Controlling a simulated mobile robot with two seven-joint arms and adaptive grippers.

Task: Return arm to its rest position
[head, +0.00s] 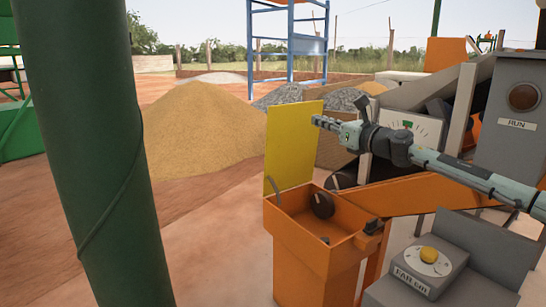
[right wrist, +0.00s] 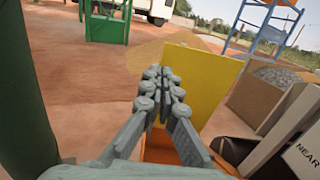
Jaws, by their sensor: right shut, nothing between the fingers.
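My right arm (head: 450,168) comes in from the right in the head view and reaches to the left. My right gripper (head: 325,122) is shut and empty, in the air beside the upper right part of an upright yellow panel (head: 291,145). In the right wrist view, the gripper's fingers (right wrist: 159,78) are together, with the yellow panel (right wrist: 205,80) behind them. My left gripper does not show in either view.
An orange bin (head: 300,252) stands below the panel. A grey box with a yellow knob (head: 428,254) is at the lower right. A grey RUN box (head: 513,105) is at the right. A thick green post (head: 95,150) stands at the left. A sand pile (head: 195,125) lies behind.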

